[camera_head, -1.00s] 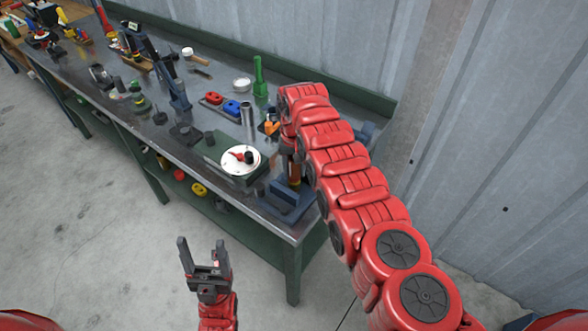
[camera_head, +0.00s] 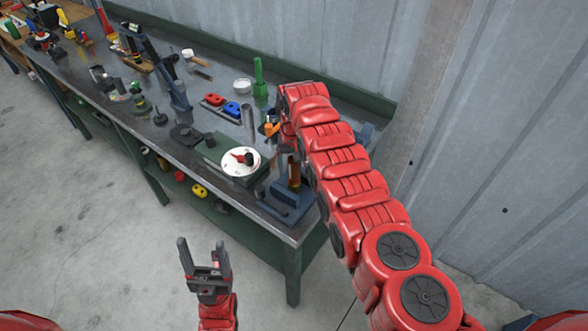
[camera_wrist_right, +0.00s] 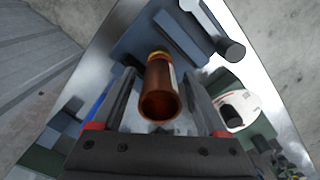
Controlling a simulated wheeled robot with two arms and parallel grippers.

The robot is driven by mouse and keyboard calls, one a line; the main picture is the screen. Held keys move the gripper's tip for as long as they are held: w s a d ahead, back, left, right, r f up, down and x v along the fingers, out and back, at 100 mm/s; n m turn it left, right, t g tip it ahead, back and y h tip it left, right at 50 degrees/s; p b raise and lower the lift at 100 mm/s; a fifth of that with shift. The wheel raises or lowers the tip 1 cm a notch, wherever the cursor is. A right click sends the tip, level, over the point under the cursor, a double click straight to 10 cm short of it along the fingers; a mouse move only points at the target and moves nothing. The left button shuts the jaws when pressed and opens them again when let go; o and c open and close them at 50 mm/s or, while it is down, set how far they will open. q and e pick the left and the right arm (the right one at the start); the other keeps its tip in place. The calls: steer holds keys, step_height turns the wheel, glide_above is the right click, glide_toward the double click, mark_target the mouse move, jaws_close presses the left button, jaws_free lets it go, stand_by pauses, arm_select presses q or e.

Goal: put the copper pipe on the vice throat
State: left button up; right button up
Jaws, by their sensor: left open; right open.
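The copper pipe (camera_head: 294,172) stands about upright at the blue vice (camera_head: 283,208) on the bench's near right corner. In the right wrist view the copper pipe (camera_wrist_right: 160,98) shows its open end towards me, with its far end against the blue vice (camera_wrist_right: 135,45); the exact contact is hidden. My right gripper (camera_wrist_right: 160,78) is open, its fingers on either side of the pipe with gaps showing. In the head view my right arm partly hides it. My left gripper (camera_head: 202,244) is open and empty, low in front of the bench.
A round white-topped piece (camera_head: 240,162) on a green base stands left of the vice. A grey metal tube (camera_head: 247,118), a green bottle-like item (camera_head: 259,78) and a tray with red and blue parts (camera_head: 222,106) stand behind. A corrugated wall borders the bench.

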step_height(320, 180, up, 11)
steer(key=b, duration=0.2)
steer(key=shift+s+b, duration=0.1)
steer(key=shift+b, duration=0.25)
